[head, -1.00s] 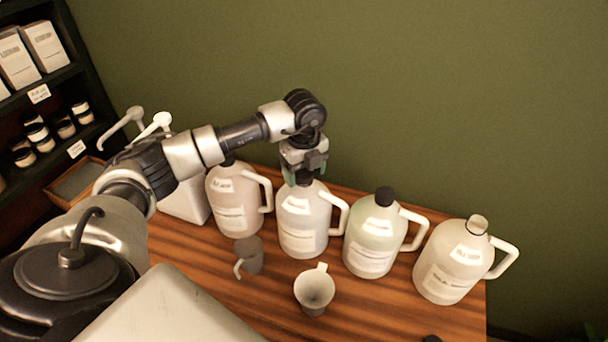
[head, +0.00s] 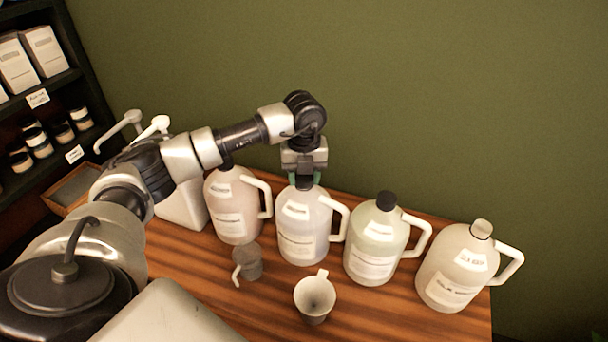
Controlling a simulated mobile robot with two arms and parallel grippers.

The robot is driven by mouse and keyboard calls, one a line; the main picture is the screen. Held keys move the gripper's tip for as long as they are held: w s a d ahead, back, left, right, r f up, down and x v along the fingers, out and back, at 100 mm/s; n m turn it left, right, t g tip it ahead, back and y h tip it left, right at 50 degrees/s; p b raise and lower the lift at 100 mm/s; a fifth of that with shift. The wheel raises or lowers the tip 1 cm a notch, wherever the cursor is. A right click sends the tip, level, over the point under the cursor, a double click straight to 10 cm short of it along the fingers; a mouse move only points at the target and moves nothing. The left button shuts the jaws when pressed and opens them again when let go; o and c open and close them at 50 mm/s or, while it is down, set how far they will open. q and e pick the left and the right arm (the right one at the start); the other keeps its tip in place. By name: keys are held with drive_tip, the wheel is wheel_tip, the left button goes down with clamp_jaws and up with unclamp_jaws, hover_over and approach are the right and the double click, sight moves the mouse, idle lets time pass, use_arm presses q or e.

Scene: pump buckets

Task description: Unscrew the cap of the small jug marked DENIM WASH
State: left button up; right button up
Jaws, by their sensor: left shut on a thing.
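Several white jugs with handles stand in a row on the wooden counter. My left gripper (head: 304,180) points down over the second jug from the left (head: 303,232) and is shut on its dark cap, which is mostly hidden between the fingers. The jug stands upright. Its labels are too blurred for me to read, so I cannot confirm the DENIM WASH marking. My right gripper is not in view.
Other jugs stand close by: one on the left (head: 231,208), a black-capped one (head: 374,246) and one at the right end (head: 455,268). A dark mug (head: 248,263) and a pale cup (head: 315,297) stand in front on the counter (head: 390,318). Shelves are at the left.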

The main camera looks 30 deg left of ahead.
use_arm(q)
drive_tip(key=shift+c, duration=0.7)
drive_tip(key=n+p, duration=0.1)
drive_tip(key=n, duration=0.4)
drive_tip(key=shift+r+n+p, duration=0.1)
drive_tip(key=shift+n+p, duration=0.3)
drive_tip(key=n, duration=0.3)
drive_tip(key=shift+p, duration=0.4)
drive_tip(key=shift+n, duration=0.3)
drive_tip(key=shift+n+p, duration=0.5)
drive_tip(key=shift+n, duration=1.5)
